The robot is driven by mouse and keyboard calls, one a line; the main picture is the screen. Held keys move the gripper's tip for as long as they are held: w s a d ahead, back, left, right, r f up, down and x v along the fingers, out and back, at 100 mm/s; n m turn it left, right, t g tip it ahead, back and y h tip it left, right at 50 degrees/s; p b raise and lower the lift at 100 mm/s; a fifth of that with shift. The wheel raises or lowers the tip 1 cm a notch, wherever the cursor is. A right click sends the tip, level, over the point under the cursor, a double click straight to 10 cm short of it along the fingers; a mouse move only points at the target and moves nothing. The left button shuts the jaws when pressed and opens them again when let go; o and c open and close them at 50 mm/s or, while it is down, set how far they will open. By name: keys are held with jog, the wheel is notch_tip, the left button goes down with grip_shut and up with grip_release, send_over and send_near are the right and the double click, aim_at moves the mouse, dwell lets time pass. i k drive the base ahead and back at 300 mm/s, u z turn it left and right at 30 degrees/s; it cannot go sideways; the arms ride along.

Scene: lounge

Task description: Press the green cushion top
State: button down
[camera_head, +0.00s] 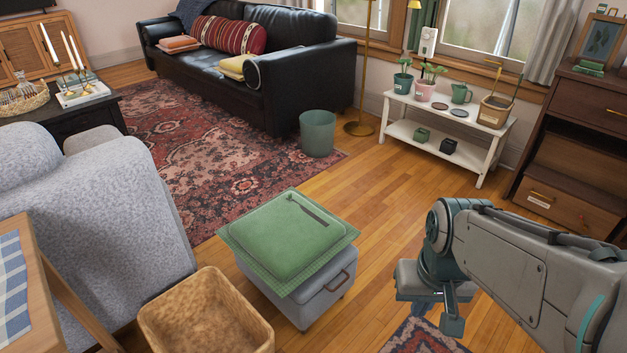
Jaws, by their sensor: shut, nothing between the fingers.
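The green cushion top (285,238) lies on a grey storage ottoman (322,292) at the lower middle of the head view. It has a puffed centre, a flat checked border that overhangs the ottoman, and a dark strip near its far right part. My gripper (452,326) hangs at the end of my arm, to the right of the ottoman and apart from the cushion top. It points down, and its small fingers look closed with nothing held.
A woven basket (205,318) stands close in front of the ottoman at left. A grey armchair (90,215) is further left. A green bin (317,133) and a white plant bench (445,120) stand behind. Wooden floor (385,210) is clear between ottoman and bench.

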aim_at(285, 236)
jog(key=z, duration=0.05)
jog(key=i, duration=1)
